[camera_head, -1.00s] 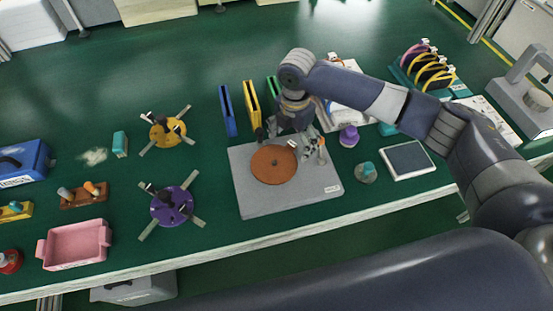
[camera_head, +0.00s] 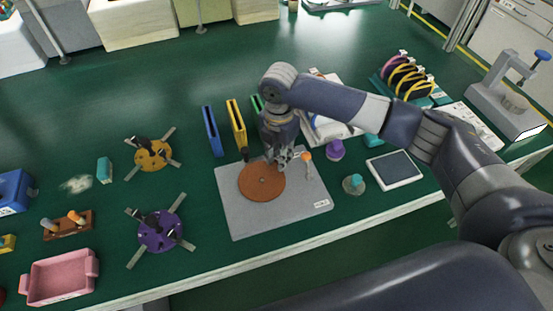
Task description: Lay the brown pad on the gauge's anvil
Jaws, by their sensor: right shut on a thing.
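The brown pad (camera_head: 261,182) is a flat orange-brown disc with a small centre hole. It lies over the grey plate (camera_head: 300,212) near the middle of the bench. My right gripper (camera_head: 283,162) comes down from above and is shut at the pad's upper right edge; its fingertips are partly hidden. I cannot tell whether the pad rests on the plate or is slightly lifted. The gauge (camera_head: 480,97) appears to be the grey frame with a blue knob at the far right, with a round anvil (camera_head: 516,103) under its arm. My left gripper is not in view.
An orange-topped peg (camera_head: 306,157) stands close right of the gripper. Blue (camera_head: 212,130) and yellow (camera_head: 236,123) upright holders stand behind. A purple knob (camera_head: 335,149), teal-topped weight (camera_head: 353,184) and dark-topped pad (camera_head: 394,168) lie right. Purple (camera_head: 160,231) and yellow (camera_head: 153,155) spoked discs lie left.

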